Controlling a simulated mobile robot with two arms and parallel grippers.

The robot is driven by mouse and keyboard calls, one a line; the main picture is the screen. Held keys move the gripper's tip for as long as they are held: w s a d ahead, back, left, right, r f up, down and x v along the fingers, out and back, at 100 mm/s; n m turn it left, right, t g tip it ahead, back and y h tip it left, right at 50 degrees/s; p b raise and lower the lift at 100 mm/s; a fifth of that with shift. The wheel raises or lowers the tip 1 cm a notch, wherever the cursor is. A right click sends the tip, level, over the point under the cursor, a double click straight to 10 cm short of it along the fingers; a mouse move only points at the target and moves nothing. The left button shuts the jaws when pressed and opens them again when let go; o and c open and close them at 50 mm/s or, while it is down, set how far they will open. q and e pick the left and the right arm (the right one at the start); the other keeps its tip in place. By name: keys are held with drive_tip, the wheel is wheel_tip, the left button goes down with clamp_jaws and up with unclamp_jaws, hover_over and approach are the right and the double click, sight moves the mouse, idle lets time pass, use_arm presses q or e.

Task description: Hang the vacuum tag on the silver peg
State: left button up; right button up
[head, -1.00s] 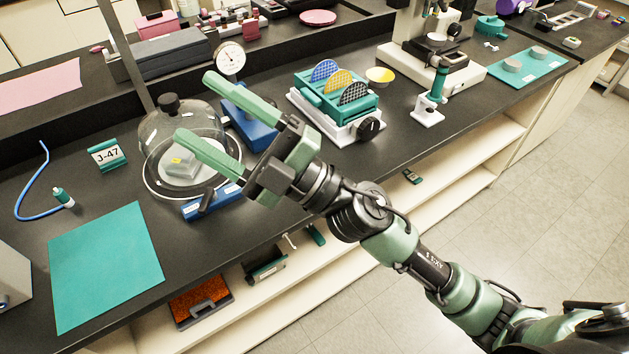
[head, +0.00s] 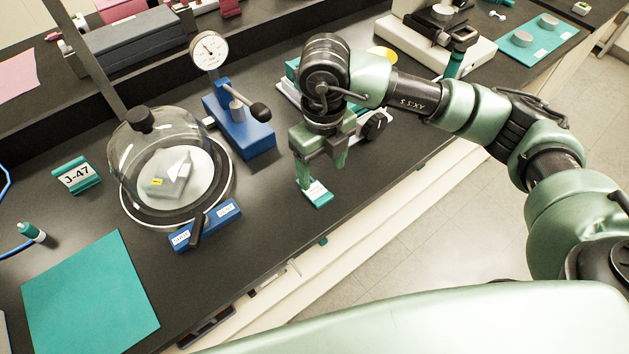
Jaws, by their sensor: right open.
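A small teal tag (head: 320,199) with a white label lies on the black bench near its front edge; its lettering is too small to read. My right gripper (head: 322,177) points down over it, open, with a finger at the tag's far left and another at its far right. I cannot tell whether the fingers touch it. A small pale peg-like piece (head: 295,266) shows faintly at the bench's front side and may be the silver peg. A small teal piece (head: 323,241) is to its right. My left gripper is not in view.
A glass bell jar (head: 140,165) with a blue valve block (head: 215,226) stands left of my right gripper. A blue dial gauge stand (head: 245,135) is behind. A J-47 sign (head: 76,176) and teal mat (head: 88,295) are at left. Bench between valve block and tag is clear.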

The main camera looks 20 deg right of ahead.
sight(318, 194)
drive_tip(key=f, duration=0.1)
drive_tip(key=f+p, duration=0.1)
drive_tip(key=s, duration=0.1)
drive_tip(key=shift+a+f+p, duration=0.25)
drive_tip(key=shift+f+p, duration=0.1)
drive_tip(key=shift+f, duration=0.05)
drive_tip(key=f, duration=0.2)
drive_tip(key=shift+w+a+f+p, duration=0.1)
drive_tip(key=shift+w+f+p, duration=0.2)
drive_tip(key=shift+f+p, duration=0.1)
drive_tip(key=shift+f, duration=0.45)
drive_tip(key=c, duration=1.4)
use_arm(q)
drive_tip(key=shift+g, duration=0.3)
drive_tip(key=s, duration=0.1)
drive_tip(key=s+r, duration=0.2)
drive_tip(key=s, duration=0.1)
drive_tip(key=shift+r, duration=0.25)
